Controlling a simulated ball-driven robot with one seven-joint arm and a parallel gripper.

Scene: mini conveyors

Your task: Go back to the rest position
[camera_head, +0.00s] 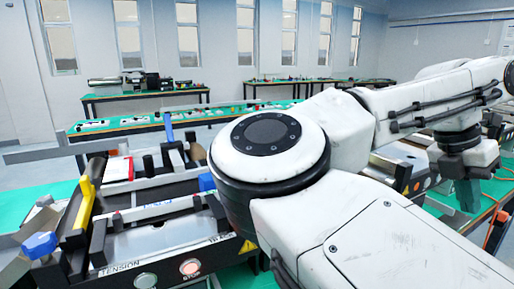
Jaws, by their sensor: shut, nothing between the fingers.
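My white arm fills the middle and right of the head view, with a large dark-capped joint near the centre. Its upper part reaches right, then the wrist points down. My gripper (468,195) hangs below the wrist at the far right, small and grey. It is shut and empty, over the green table at the right. Its fingertips are hard to make out against the things behind.
A mini conveyor (150,241) with a stop button (190,268) and yellow and blue parts stands on a green table at left. More conveyor equipment (402,160) lies behind my arm at right. Long green benches (125,123) stand farther back, with grey floor between.

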